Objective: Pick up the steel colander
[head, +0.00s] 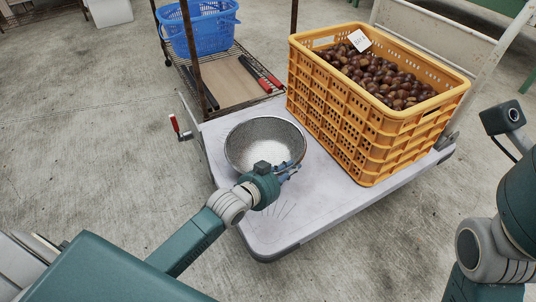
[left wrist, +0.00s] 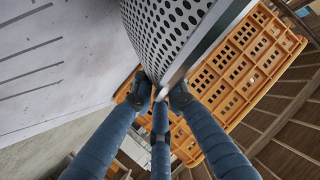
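The steel colander (head: 262,135) is a round perforated bowl at the left of the white cart platform, in front of a wire shelf. I cannot tell whether it rests on the platform or is slightly raised. My left gripper (head: 287,171) is at its near right rim. In the left wrist view, the colander (left wrist: 175,32) fills the top middle, and its rim and wall run between the fingertips of my left gripper (left wrist: 160,92). The fingers appear closed on the rim from both sides. The right arm shows at the right of the head view, but its gripper is out of view.
A yellow crate (head: 335,118) full of chestnuts (head: 385,80) with a white tag (head: 359,40) stands right of the colander. A blue basket (head: 205,38) and red-handled tools (head: 262,75) are on the shelf behind. The platform's near part (head: 290,225) is clear.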

